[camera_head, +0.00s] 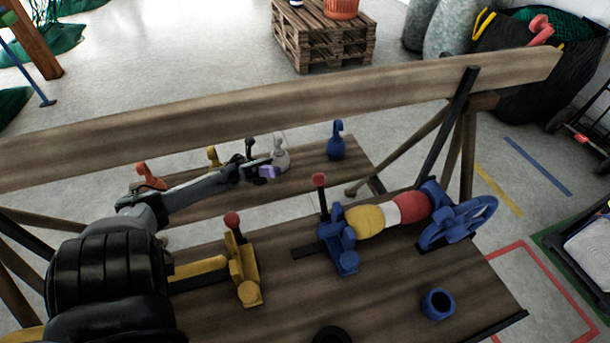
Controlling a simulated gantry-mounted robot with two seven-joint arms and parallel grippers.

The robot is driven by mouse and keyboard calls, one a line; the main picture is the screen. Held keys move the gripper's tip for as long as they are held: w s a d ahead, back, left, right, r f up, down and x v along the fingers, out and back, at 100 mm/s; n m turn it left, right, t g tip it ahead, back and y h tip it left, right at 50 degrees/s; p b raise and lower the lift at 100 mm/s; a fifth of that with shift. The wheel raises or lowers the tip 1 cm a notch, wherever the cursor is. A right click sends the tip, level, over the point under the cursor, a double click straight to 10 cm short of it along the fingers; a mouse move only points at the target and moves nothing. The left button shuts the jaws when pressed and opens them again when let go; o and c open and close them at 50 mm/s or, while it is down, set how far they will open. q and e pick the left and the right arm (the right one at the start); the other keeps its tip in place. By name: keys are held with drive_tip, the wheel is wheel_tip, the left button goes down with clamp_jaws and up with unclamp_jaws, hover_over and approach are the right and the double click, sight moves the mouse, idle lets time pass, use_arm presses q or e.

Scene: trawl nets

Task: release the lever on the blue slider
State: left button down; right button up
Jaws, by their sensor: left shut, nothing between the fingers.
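The blue slider (340,240) stands on the wooden bench at centre right, against the yellow end of a yellow, white and red roll. Its lever (321,198) stands nearly upright and ends in a red knob. A blue handwheel (458,215) is at the roll's other end. My left gripper (262,172) is shut and empty, to the upper left of the blue lever and apart from it in the picture. It overlaps the rear shelf, near small coloured objects. My right gripper is not in view.
A yellow slider (245,275) with its own red-knobbed lever stands left of the blue one. A long wooden beam (300,105) crosses behind. A blue ring (437,304) sits on the front bench. Orange (149,176), white (281,156) and blue (336,144) pieces stand on the rear shelf.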

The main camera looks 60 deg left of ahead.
use_arm(q)
approach(322, 198)
wheel_tip(322, 198, up, 5)
drive_tip(key=w, duration=0.2)
drive_tip(key=shift+w+d+r, duration=0.25)
drive_tip(key=shift+d+r, duration=0.2)
drive_tip(key=shift+r, duration=0.15)
